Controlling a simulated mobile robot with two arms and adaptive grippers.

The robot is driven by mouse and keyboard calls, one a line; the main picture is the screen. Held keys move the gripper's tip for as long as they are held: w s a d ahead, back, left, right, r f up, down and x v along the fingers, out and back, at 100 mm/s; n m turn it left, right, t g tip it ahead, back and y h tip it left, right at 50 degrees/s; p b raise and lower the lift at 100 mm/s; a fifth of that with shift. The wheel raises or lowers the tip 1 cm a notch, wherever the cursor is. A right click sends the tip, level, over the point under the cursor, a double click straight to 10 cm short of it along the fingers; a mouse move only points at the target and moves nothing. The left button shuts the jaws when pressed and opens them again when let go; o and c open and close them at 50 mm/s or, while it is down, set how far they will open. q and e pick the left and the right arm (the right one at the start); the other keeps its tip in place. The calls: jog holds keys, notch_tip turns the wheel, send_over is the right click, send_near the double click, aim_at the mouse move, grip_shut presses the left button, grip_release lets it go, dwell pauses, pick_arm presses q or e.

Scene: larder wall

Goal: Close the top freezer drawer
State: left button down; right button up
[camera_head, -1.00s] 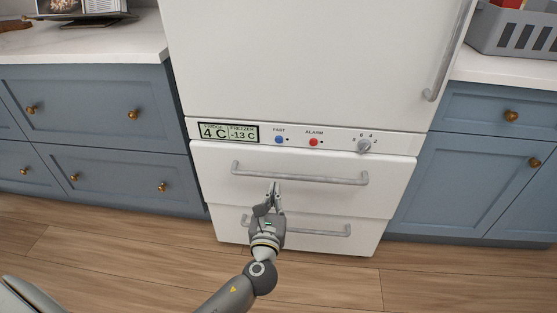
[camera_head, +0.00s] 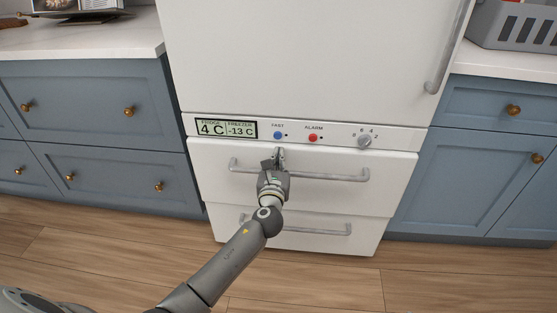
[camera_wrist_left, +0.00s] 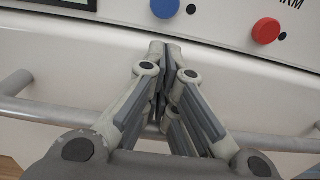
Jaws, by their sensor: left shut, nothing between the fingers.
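The top freezer drawer (camera_head: 220,197) is a white front with a long grey bar handle (camera_head: 340,179), below the fridge's control panel. It stands slightly proud of the panel above, and its top edge shows. My left gripper (camera_head: 279,152) is shut and empty, its fingertips at the upper part of this drawer front, above the handle. In the left wrist view the shut fingers (camera_wrist_left: 168,50) reach over the handle bar (camera_wrist_left: 45,112) to the white drawer front (camera_wrist_left: 95,75). Whether the tips touch the front I cannot tell. My right gripper is not in view.
The control panel (camera_head: 340,136) has a display, a blue button (camera_head: 278,135), a red button (camera_head: 313,138) and a knob (camera_head: 365,141). A lower drawer (camera_head: 365,240) sits beneath. Blue cabinets (camera_head: 90,110) flank the fridge. The wooden floor (camera_head: 330,285) in front is clear.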

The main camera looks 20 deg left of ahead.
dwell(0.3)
pick_arm(q)
jog(key=shift+w+a+r, duration=0.15)
jog(key=shift+w+a, duration=0.05)
jog(key=shift+w, duration=0.25)
jog(key=shift+w+a+r, duration=0.15)
jog(key=shift+w+a, duration=0.05)
jog(key=shift+w, duration=0.25)
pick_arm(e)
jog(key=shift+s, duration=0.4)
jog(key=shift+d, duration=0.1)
